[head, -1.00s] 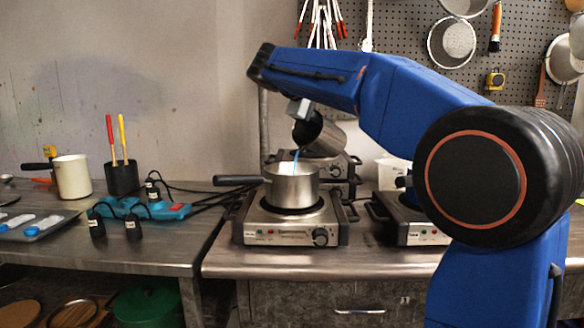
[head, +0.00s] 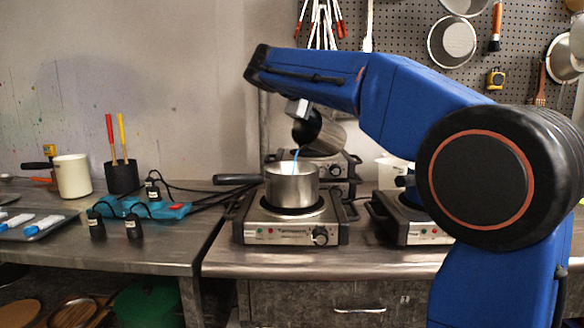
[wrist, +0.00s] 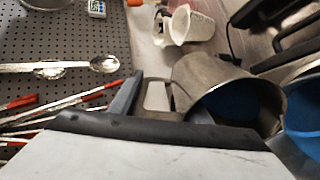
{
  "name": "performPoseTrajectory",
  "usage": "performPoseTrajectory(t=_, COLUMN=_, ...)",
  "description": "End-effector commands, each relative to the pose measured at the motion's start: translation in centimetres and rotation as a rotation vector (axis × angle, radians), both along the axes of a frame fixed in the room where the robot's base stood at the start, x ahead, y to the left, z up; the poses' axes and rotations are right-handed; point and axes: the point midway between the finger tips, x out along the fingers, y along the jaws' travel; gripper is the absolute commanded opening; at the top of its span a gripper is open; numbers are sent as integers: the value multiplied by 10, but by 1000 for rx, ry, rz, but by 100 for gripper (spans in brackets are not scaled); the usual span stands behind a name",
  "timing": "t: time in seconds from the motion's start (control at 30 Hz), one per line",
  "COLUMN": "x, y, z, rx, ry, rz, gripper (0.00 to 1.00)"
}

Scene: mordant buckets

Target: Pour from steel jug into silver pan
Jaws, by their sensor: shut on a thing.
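The silver pan (head: 292,187) stands upright on the front hot plate, its dark handle pointing left. My gripper (head: 303,122) is above it, shut on the steel jug (head: 332,136). The jug is tilted, with its mouth toward the pan. A thin blue stream (head: 296,156) runs from the jug into the pan. In the wrist view the steel jug (wrist: 204,75) shows blue liquid inside, and its handle is at my gripper (wrist: 150,102). More blue shows at the right edge there. The pan's liquid level is hidden in the head view.
The front hot plate (head: 291,232) sits on the steel counter, with another hot plate (head: 350,165) behind and a third (head: 415,232) to the right. A blue power strip (head: 150,207) with plugs, a black holder (head: 122,177) and a white pot (head: 72,176) are on the left table.

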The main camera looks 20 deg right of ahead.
Motion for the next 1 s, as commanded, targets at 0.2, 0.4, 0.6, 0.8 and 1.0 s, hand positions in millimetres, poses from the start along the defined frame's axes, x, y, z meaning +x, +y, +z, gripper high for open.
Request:
performPoseTrajectory(t=0.2, x=-1, y=1, z=2, rx=-11, ry=-6, rz=1, gripper=0)
performPoseTrajectory(t=0.4, x=-1, y=1, z=3, rx=-18, ry=-10, rz=0, gripper=0)
performPoseTrajectory(t=0.6, x=-2, y=2, z=5, rx=-29, ry=-16, rz=0, gripper=0)
performPoseTrajectory(t=0.8, x=-2, y=4, z=6, rx=-40, ry=-22, rz=1, gripper=0)
performPoseTrajectory(t=1.0, x=-3, y=5, z=7, rx=-47, ry=-26, rz=0, gripper=0)
